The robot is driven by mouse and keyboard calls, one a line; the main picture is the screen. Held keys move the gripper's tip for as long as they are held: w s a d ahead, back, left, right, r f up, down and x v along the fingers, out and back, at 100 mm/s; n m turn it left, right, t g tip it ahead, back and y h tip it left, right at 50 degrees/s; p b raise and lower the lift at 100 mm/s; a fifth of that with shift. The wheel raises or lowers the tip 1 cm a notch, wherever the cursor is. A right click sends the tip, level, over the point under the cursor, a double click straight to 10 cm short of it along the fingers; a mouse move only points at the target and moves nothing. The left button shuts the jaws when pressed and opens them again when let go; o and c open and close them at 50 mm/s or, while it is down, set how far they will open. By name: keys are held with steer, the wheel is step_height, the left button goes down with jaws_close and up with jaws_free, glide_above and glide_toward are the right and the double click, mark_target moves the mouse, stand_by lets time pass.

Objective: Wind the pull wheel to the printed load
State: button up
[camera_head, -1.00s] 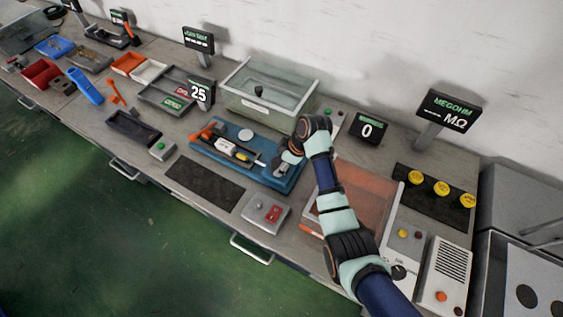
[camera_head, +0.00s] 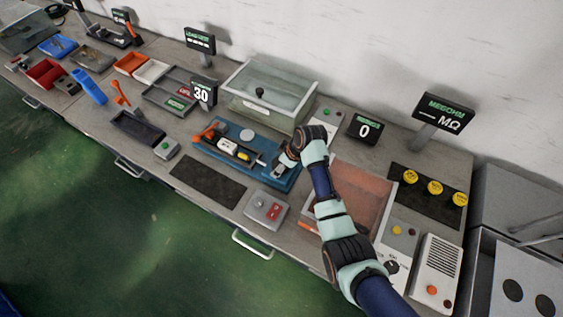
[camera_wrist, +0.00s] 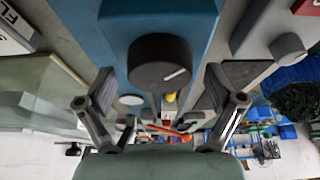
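The pull wheel (camera_wrist: 160,62) is a dark round knob with a white mark on its face. In the wrist view it sits on a blue fixture (camera_wrist: 80,20). My gripper (camera_wrist: 160,98) has its fingers spread on either side of the wheel, with a visible gap on each side, so it looks open. In the head view my gripper (camera_head: 288,160) is at the right end of the blue fixture (camera_head: 268,178) and mostly hides the wheel. A white and yellow part lies in the fixture. The display (camera_head: 203,93) behind the fixture reads 30. I cannot make out a printed load.
A glass-sided tank (camera_head: 268,92) stands behind the fixture. A second display (camera_head: 364,129) reads 0. A control box with red buttons (camera_head: 266,208) stands in front, beside a dark mat (camera_head: 208,182). An orange-tinted tray (camera_head: 360,195) lies under my arm.

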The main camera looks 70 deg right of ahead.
steer(key=shift+r, duration=0.1)
steer(key=v, duration=1.2)
